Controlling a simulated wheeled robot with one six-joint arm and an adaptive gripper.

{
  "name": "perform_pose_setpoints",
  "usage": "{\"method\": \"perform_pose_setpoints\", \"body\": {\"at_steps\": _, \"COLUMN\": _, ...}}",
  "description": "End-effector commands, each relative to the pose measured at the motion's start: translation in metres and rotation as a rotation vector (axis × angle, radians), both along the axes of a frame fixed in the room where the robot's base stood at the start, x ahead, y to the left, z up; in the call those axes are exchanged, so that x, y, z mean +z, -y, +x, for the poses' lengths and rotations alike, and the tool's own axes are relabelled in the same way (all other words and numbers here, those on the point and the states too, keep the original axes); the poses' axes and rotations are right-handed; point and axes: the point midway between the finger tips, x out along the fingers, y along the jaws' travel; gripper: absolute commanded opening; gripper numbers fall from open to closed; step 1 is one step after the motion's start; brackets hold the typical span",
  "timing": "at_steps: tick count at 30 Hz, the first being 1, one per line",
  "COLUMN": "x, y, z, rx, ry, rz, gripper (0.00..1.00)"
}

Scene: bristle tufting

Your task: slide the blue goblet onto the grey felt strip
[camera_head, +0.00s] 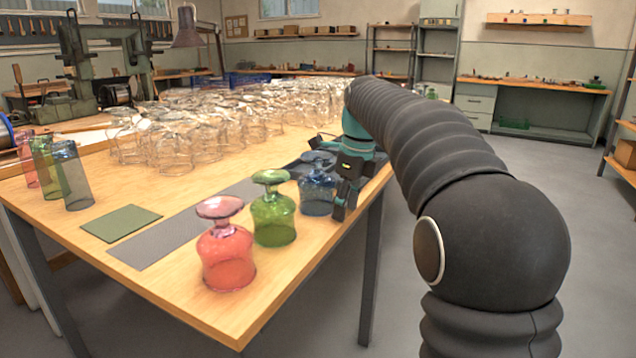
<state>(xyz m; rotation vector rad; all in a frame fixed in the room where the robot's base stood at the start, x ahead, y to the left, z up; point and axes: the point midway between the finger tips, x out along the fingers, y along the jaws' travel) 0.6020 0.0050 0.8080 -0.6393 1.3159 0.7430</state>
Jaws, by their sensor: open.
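The blue goblet (316,197) stands upside down on the wooden table, last in a row of three, close to the table's right edge. My gripper (338,188) is open at the goblet's right side, low near the tabletop. One dark finger overlaps the goblet's right edge in the picture; I cannot tell whether they touch. The far finger is partly hidden. The grey felt strip (182,232) lies flat along the table to the left of the goblets. The blue goblet appears beside the strip's right side, and its far part is hidden behind goblets.
A green goblet (273,219) and a red goblet (227,258) stand upside down nearer the front. A green mat (122,222) lies left of the strip. Tinted tumblers (72,176) stand at the left edge. Many clear glasses (172,150) crowd the table's back.

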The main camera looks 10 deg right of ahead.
Motion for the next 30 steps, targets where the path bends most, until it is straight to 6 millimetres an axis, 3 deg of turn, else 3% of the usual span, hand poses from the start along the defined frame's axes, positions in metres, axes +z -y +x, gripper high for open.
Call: {"method": "perform_pose_setpoints", "body": {"at_steps": 30, "x": 0.001, "y": -0.033, "z": 0.026, "rx": 0.001, "ry": -0.001, "rz": 0.001, "gripper": 0.50}}
